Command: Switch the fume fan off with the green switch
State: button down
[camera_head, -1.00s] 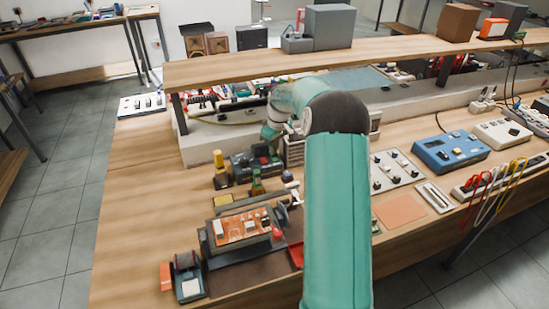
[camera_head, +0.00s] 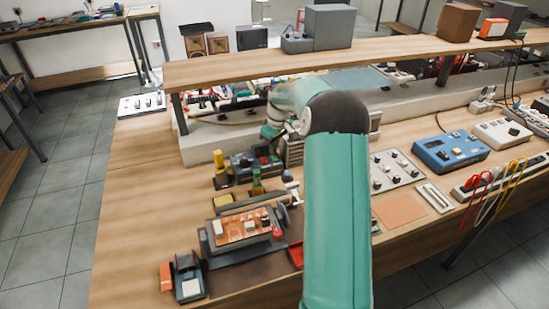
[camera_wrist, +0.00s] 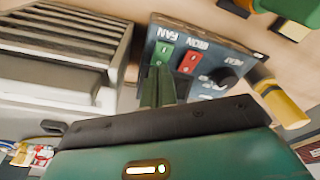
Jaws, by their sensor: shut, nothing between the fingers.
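In the wrist view a dark control box (camera_wrist: 205,65) carries a green switch (camera_wrist: 162,53) under the upside-down label FAN. A red switch (camera_wrist: 189,61) and a black knob (camera_wrist: 223,77) sit beside it. My gripper (camera_wrist: 157,70) is shut and empty, its narrow fingertips right at the green switch's near end. Whether they touch it, I cannot tell, and they hide its lower part. In the head view the box (camera_head: 243,166) stands on the bench below my wrist, which hides the green switch.
A grey slatted unit (camera_wrist: 65,60) stands close left of my fingers in the wrist view. A yellow-handled tool (camera_wrist: 281,103) is to the right of the box. In the head view a raised shelf (camera_head: 300,62) spans the bench behind.

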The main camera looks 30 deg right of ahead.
aim_at(273, 157)
jog(key=shift+r, duration=2.85)
jog(key=s+a+r+m+t+h, duration=0.1)
jog(key=s+a+r, duration=0.55)
jog(key=a, duration=0.35)
jog(key=s+a+r, duration=0.6)
jog(key=a+r, duration=0.2)
jog(key=a, duration=0.1)
jog(key=s+a+f+m+t, duration=0.1)
jog(key=s+a, duration=0.4)
jog(key=s, duration=0.5)
jog(key=s+a+f+m+t, duration=0.1)
jog(key=s+a, duration=0.5)
jog(key=s, duration=0.4)
jog(key=shift+s+t+y, duration=0.3)
jog(key=shift+t, duration=0.1)
